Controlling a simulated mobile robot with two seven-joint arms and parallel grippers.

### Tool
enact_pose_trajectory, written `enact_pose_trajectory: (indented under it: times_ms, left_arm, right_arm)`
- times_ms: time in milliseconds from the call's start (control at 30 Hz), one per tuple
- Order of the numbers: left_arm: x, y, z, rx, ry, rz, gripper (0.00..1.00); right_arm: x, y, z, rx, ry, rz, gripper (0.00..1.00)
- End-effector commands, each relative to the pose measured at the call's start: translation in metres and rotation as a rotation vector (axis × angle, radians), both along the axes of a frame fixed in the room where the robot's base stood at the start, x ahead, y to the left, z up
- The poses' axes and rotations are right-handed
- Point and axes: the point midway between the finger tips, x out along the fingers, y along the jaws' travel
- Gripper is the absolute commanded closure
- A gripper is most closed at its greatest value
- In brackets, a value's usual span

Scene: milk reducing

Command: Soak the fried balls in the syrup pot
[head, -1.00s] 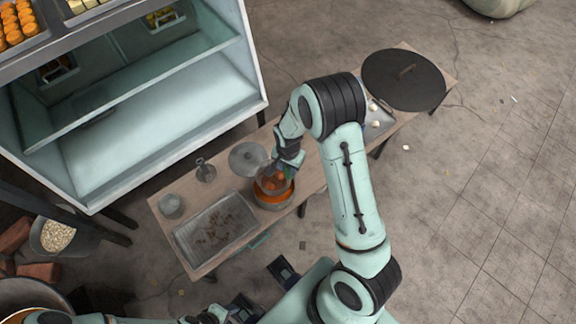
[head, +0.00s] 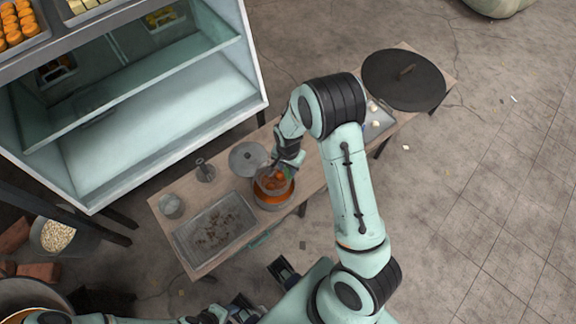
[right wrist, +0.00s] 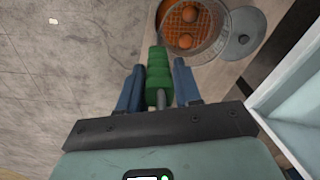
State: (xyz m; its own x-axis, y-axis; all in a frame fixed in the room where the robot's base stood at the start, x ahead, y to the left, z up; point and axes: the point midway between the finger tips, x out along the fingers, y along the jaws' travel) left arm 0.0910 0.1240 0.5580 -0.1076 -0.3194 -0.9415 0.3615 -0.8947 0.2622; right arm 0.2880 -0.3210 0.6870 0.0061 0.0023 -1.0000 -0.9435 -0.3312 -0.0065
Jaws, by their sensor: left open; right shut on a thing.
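My right gripper (head: 290,166) is shut on the green handle (right wrist: 158,78) of a wire strainer basket (right wrist: 207,54). Round brown fried balls (right wrist: 185,41) lie in the basket. The basket is at the syrup pot (head: 274,205), an orange-sided pot on the low table, and overlaps its opening; I cannot tell how deep it sits. Orange shows through the mesh in the right wrist view. My left gripper (head: 262,289) is open and empty at the bottom of the head view, in front of the table and away from the pot.
On the wooden table (head: 188,188) stand a grey lid (head: 247,159), a tray with dark crumbs (head: 216,226), a glass (head: 171,206) and a small metal stand (head: 204,171). A large dark lid (head: 403,80) lies at the far end. A display case (head: 150,110) stands behind.

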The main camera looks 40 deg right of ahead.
Motion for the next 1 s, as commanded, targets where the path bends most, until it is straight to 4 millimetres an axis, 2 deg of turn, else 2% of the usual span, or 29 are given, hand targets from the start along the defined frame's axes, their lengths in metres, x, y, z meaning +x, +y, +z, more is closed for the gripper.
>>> enact_pose_trajectory:
  times_ms: [367, 700, 1000]
  left_arm:
    - [0.001, 0.000, 0.002, 0.000, -0.001, 0.000, 0.57]
    - [0.010, 0.000, 0.027, 0.000, -0.012, 0.000, 0.57]
    - [0.009, 0.000, 0.025, 0.000, -0.010, 0.000, 0.57]
  right_arm:
    - [0.001, 0.000, 0.003, 0.000, -0.002, 0.000, 1.00]
    - [0.001, 0.000, 0.033, 0.000, -0.003, 0.000, 1.00]
    - [0.001, 0.000, 0.030, 0.000, -0.002, 0.000, 1.00]
